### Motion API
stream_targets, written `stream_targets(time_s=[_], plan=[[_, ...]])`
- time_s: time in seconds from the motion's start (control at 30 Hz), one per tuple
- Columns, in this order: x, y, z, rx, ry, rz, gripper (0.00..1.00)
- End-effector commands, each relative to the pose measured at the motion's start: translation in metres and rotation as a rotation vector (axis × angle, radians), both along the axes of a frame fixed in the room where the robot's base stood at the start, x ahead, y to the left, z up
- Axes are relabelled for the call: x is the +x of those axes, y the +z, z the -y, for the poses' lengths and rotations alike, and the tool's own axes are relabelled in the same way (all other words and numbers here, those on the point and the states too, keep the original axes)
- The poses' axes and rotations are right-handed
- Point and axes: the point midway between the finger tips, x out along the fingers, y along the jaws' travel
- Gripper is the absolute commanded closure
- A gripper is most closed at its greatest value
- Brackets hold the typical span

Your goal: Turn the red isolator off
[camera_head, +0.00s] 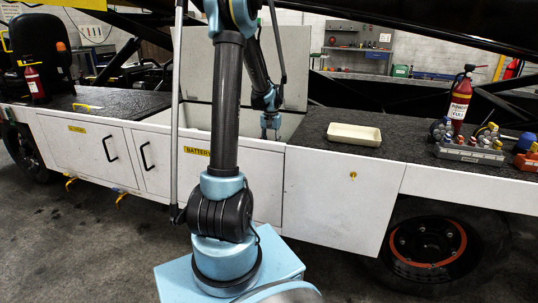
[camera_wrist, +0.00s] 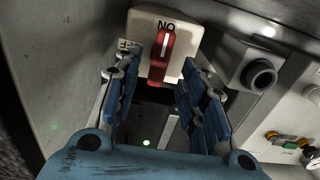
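The red isolator handle (camera_wrist: 159,57) is on a cream box (camera_wrist: 133,23) in the wrist view. The handle lies along the picture's vertical, with its white-marked end at the label that reads ON upside down. An OFF label (camera_wrist: 129,45) shows to the left, partly covered by a finger. My gripper (camera_wrist: 158,80) is open, its blue-padded fingers on either side of the handle; contact cannot be told. In the head view my gripper (camera_head: 270,131) reaches down into the open battery compartment, and the isolator cannot be made out there.
A black round fitting (camera_wrist: 262,75) stands right of the isolator, close to the right finger. The raised white lid (camera_head: 200,65) stands behind the compartment. A cream tray (camera_head: 354,134) and a red extinguisher (camera_head: 459,100) sit on the dark deck to the right.

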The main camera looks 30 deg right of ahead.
Motion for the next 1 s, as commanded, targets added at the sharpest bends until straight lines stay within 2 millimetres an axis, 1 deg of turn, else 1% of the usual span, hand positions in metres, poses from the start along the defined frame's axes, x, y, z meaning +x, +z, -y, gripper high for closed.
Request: stream_targets(time_s=[0.03,0.1,0.3,0.47,0.67,0.7,0.77,0.8,0.83,0.87,0.97,1.0], plan=[[0.000,-0.008,0.000,0.000,0.000,0.000,0.62],[0.000,-0.017,0.000,0.000,0.000,0.000,0.62],[0.000,-0.034,0.000,0.000,0.000,0.000,0.62],[0.000,-0.038,0.000,0.000,0.000,0.000,0.62],[0.000,-0.038,0.000,0.000,0.000,0.000,0.62],[0.000,-0.038,0.000,0.000,0.000,0.000,0.66],[0.000,-0.038,0.000,0.000,0.000,0.000,0.80],[0.000,-0.038,0.000,0.000,0.000,0.000,0.89],[0.000,-0.038,0.000,0.000,0.000,0.000,0.96],[0.000,-0.038,0.000,0.000,0.000,0.000,1.00],[0.000,-0.038,0.000,0.000,0.000,0.000,1.00],[0.000,-0.038,-0.004,0.000,0.001,0.000,1.00]])
